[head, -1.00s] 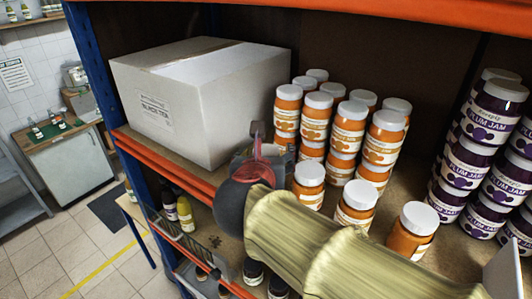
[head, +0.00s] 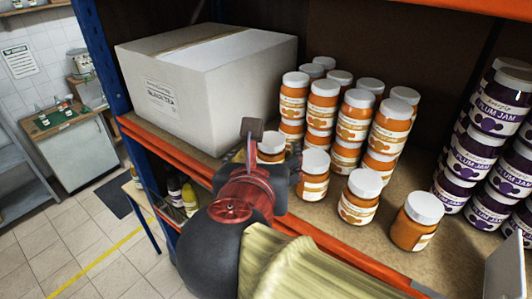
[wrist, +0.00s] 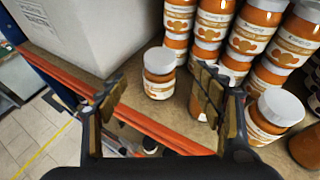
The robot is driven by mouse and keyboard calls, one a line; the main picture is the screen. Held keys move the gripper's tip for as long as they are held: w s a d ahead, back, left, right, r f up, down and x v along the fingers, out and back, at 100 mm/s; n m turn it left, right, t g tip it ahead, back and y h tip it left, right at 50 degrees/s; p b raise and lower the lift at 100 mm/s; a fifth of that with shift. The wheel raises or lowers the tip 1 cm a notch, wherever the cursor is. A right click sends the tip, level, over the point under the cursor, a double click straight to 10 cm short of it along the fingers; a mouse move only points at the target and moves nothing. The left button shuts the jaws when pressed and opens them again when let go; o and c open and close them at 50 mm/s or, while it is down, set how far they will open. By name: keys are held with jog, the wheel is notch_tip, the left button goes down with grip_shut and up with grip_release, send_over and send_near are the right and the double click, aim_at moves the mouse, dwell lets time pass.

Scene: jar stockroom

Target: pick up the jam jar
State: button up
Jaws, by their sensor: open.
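Several orange jam jars with white lids stand on the shelf. One single jar (head: 271,148) shows its lid between the fingers of my gripper (head: 273,150) in the head view, its lower part hidden. In the wrist view this jar (wrist: 158,74) stands upright just beyond and between the two open fingertips (wrist: 158,88), with no contact visible. A neighbouring orange jar (head: 314,175) stands right of my gripper, close to the right finger. In the wrist view that finger partly covers it.
Stacked orange jars (head: 322,105) stand behind; two more single jars (head: 360,196) (head: 416,221) stand to the right. Dark plum jam jars (head: 484,150) are stacked at far right. A large white box (head: 200,85) stands left. An orange beam (head: 180,152) edges the shelf.

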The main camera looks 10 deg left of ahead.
aim_at(271, 156)
jog(key=shift+o, duration=0.2)
jog(key=shift+o, duration=0.5)
jog(key=shift+f, duration=0.2)
jog(key=shift+o, duration=0.5)
jog(key=f, duration=0.1)
jog(key=a+f+b, duration=0.1)
jog(key=f+b, duration=0.1)
jog(key=shift+w+a+f, duration=0.25)
jog(key=shift+w+a, duration=0.15)
jog(key=w+a+f+h+b, duration=0.1)
jog(key=w+a+f+m+h+b, duration=0.1)
jog(key=a+f, duration=0.1)
jog(key=shift+w+f+b, duration=0.2)
jog(key=shift+w+b, duration=0.1)
jog(key=shift+w, duration=0.1)
jog(key=shift+w+r+m+h, duration=0.1)
jog(key=shift+w+m+h, duration=0.15)
jog(key=shift+m+h, duration=0.15)
jog(key=shift+w+d+r+m+h, duration=0.1)
jog(key=shift+d+r+m+h, duration=0.6)
jog(key=shift+d+r+m, duration=0.3)
jog(key=shift+w+d+f, duration=0.15)
jog(key=shift+d, duration=0.05)
jog(key=x, duration=0.7)
jog(key=shift+a+f+p, duration=0.1)
jog(key=shift+f+p, duration=0.2)
jog(key=shift+f, duration=0.15)
